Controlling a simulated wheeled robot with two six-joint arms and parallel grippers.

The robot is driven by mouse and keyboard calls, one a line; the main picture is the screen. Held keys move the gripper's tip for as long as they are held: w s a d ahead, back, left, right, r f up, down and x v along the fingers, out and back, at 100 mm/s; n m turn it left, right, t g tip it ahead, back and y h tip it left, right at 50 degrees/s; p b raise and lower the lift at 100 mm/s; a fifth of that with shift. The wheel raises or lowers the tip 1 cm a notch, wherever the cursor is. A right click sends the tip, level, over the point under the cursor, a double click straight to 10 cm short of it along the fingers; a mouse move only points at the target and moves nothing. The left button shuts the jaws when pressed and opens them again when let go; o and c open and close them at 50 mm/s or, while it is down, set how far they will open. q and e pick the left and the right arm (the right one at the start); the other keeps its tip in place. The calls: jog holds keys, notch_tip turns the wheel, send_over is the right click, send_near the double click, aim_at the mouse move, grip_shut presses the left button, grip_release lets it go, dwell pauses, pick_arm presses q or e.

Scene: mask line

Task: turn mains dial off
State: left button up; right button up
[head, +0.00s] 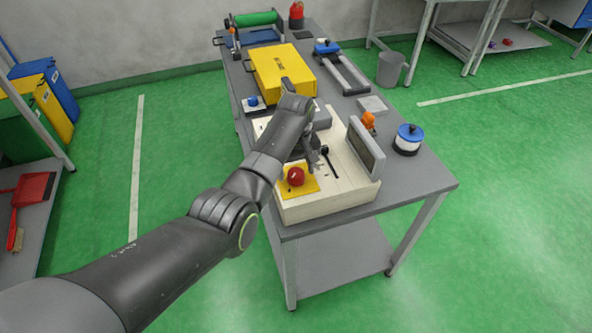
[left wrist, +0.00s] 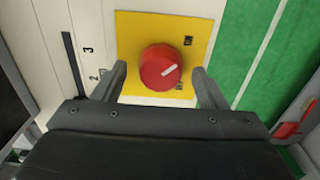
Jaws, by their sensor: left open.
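The mains dial (head: 296,176) is a red round knob on a yellow plate (head: 312,189), on top of a cream machine box at the near end of the grey table. In the left wrist view the red dial (left wrist: 160,68) has a white pointer line slanting up to the right. My left gripper (head: 318,158) is above the box, close to the dial. Its fingers (left wrist: 162,84) are open, one on each side of the dial's lower part; I cannot tell whether they touch it. My right gripper is not seen.
The cream box (head: 330,206) also carries an upright grey panel (head: 365,148) and a slot with numbers. A yellow machine (head: 283,70) stands behind. Green floor lies around.

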pick_arm(q)
jog(key=shift+f, duration=0.6)
jog(key=c, duration=1)
